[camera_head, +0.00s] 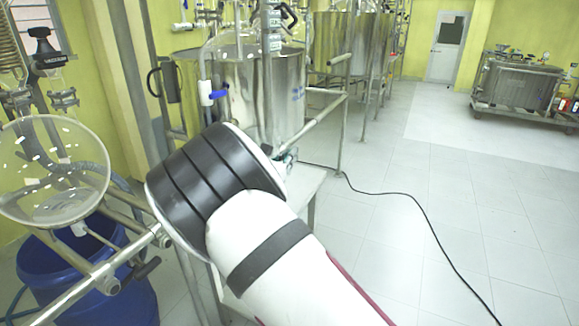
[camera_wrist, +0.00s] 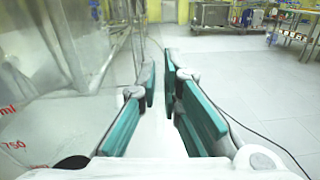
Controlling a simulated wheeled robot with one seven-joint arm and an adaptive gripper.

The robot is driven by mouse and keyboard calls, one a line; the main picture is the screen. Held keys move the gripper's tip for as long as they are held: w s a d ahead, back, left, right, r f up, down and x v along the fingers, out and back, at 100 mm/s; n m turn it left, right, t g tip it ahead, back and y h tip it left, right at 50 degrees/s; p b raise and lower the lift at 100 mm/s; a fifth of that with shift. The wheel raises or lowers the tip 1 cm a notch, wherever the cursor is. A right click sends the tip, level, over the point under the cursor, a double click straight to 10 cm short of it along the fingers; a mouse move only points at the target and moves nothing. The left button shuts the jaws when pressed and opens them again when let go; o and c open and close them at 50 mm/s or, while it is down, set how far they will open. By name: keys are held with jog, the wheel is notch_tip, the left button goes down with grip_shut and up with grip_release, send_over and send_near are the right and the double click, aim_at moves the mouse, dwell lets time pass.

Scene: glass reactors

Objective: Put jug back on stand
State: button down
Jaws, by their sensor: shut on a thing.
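A clear jug (camera_wrist: 45,120) with red volume markings, including 750 and ml, fills the left side of the wrist view. My gripper (camera_wrist: 160,85), with teal finger pads, is shut on the jug beside its see-through wall; a pale strip between the pads looks like its handle. In the head view my arm hides most of the gripper, and I cannot make out the jug. A pale flat-topped stand (camera_head: 309,183) shows partly behind my wrist. I cannot tell whether the jug touches it.
Steel vessels (camera_head: 262,95) on a pipe frame stand behind my wrist. A round glass flask (camera_head: 52,170) hangs above a blue drum (camera_head: 120,295) at left. A black cable (camera_head: 425,212) crosses the floor; the tiled floor at right is mostly clear.

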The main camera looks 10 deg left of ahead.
jog(key=shift+w+f+b, duration=0.2)
jog(key=shift+w+f, duration=0.3)
jog(key=shift+f, duration=0.4)
jog(key=shift+w+f+b, duration=0.15)
jog(key=shift+w+f, duration=0.3)
jog(key=shift+f, duration=0.5)
jog(key=c, duration=1.8)
grip_release()
jog(key=shift+o, duration=0.2)
jog(key=p+v, duration=0.1)
jog(key=v, duration=1.1)
